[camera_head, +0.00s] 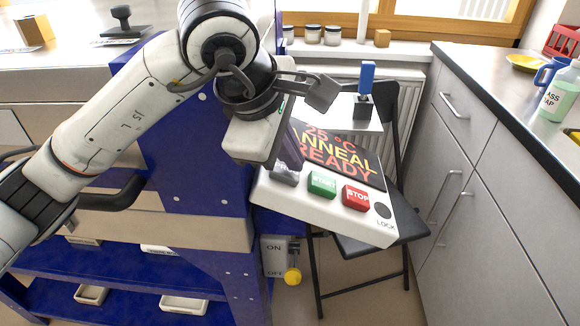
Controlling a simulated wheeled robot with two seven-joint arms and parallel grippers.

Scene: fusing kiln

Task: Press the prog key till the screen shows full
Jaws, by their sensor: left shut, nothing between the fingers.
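The kiln's control box (330,212) is white and tilted. Its dark screen (352,165) shows "25 °C ANNEAL READY" in orange, yellow and red letters; its left edge is partly behind my gripper. A grey key (284,176) sits at the left of the key row, its label mostly covered, so I cannot read it as prog. To its right are a green start key (322,183) and a red STOP key (355,196). My left gripper (289,157) is shut and empty, with its fingertips over the grey key; I cannot tell whether they touch it. My right gripper is out of view.
A black folding chair (396,262) stands behind. A grey counter (490,190) bounds the right side.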

